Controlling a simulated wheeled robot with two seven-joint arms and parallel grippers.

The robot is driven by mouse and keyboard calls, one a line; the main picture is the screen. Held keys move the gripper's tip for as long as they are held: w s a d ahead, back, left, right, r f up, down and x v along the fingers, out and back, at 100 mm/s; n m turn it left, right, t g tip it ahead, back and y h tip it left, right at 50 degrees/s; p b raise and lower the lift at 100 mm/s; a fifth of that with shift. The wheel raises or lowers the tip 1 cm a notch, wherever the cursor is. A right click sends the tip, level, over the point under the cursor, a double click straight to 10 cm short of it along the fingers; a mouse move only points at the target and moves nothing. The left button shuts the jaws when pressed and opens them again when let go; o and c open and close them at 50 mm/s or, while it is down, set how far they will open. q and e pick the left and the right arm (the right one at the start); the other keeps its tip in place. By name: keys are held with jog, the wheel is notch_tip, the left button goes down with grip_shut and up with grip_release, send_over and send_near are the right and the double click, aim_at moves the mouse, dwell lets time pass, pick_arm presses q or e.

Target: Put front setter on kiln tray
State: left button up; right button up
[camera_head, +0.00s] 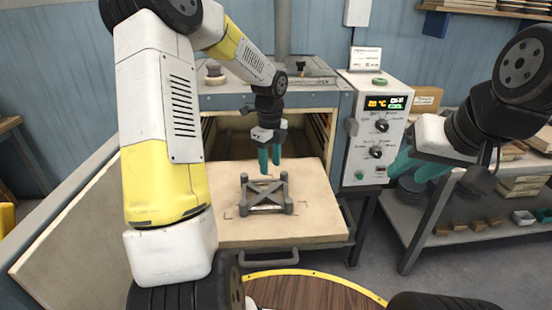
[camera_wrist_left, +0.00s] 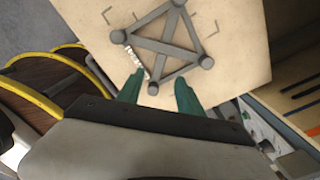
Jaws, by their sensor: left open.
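The front setter (camera_head: 266,206), a dark grey frame with crossed bars and corner posts, stands upright on the beige kiln tray (camera_head: 312,222). The tray extends out of the kiln's front opening. Thin corner marks are drawn on the tray around the setter. My left gripper (camera_head: 270,161) points down, empty, above the setter's far side. In the left wrist view its teal fingers (camera_wrist_left: 158,92) are apart, near one edge of the setter (camera_wrist_left: 166,47), with a corner post close between them. Contact cannot be told. My right gripper (camera_head: 408,176) is off to the right, away from the tray, empty, its fingers apparently apart.
A control box (camera_head: 378,130) stands right of the kiln opening. A shelf rack (camera_head: 425,225) with dark discs and small blocks is at the right. A round wooden stool-like top (camera_head: 315,292) with a yellow rim lies in front of the tray. The tray around the setter is clear.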

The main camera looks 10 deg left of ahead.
pick_arm(q)
jog(key=s+d+r+n+t+h, duration=0.1)
jog(key=s+r+n+t, duration=0.2)
jog(key=s+r+n, duration=0.6)
jog(key=s+d+r+n+t+h, duration=0.1)
jog(key=s+r+n+t, duration=0.2)
jog(key=s+r+n, duration=0.6)
jog(key=s+n, duration=0.4)
jog(key=s, duration=0.2)
jog(key=shift+r+n, duration=0.2)
jog(key=shift+n, duration=0.1)
jog(key=shift+d, duration=0.1)
